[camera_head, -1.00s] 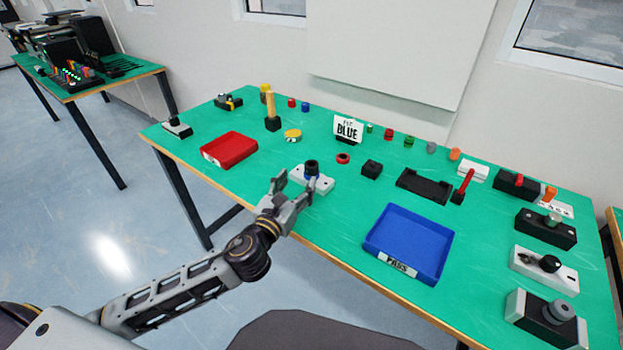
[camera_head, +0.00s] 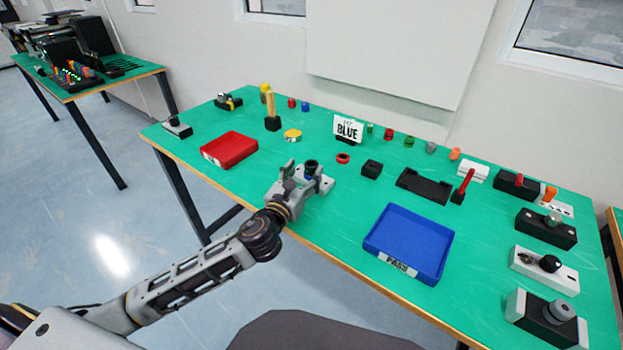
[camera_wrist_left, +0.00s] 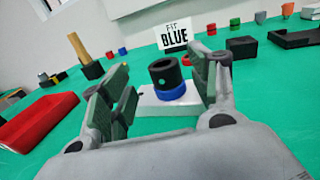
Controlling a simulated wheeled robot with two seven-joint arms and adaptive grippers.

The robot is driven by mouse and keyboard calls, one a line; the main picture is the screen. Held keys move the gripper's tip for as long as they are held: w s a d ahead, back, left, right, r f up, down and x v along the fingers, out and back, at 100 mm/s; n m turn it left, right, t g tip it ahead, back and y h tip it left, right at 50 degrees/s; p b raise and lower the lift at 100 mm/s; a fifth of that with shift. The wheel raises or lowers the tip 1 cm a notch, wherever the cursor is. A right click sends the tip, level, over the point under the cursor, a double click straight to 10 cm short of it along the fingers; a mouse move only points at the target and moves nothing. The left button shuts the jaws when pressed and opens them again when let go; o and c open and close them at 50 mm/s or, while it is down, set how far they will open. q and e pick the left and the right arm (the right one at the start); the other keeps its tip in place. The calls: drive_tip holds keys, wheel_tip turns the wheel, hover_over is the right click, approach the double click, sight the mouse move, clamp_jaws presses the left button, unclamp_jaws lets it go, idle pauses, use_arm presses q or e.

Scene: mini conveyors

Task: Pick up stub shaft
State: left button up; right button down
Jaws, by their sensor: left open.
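A short black cylinder with a hollow top (camera_head: 311,163), which looks like the stub shaft, stands upright on a white block near the table's front edge. In the left wrist view the black cylinder (camera_wrist_left: 165,73) has a blue ring (camera_wrist_left: 170,92) around its lower part and sits on the white block (camera_wrist_left: 150,104). My left gripper (camera_head: 307,175) is low at the block. Its two fingers are open, one on each side of the cylinder, with a visible gap on both sides in the wrist view. My right gripper is not in view.
A red tray (camera_head: 230,149) lies to the left and a blue tray marked PASS (camera_head: 408,242) to the right. A sign reading FIT BLUE (camera_head: 348,129) stands behind. A red ring (camera_head: 343,158) and a black block (camera_head: 372,168) are close on the right.

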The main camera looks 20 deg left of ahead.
sight(309, 169)
use_arm(q)
drive_tip(key=shift+w, duration=0.1)
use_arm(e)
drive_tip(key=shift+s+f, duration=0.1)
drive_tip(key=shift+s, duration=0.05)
use_arm(q)
drive_tip(key=shift+w+d, duration=0.15)
drive_tip(key=shift+w, duration=0.3)
drive_tip(key=shift+w+d+f, duration=0.15)
drive_tip(key=shift+w, duration=0.6)
drive_tip(key=shift+w+d+b, duration=0.1)
drive_tip(key=shift+w+b, duration=0.2)
drive_tip(key=shift+w, duration=0.95)
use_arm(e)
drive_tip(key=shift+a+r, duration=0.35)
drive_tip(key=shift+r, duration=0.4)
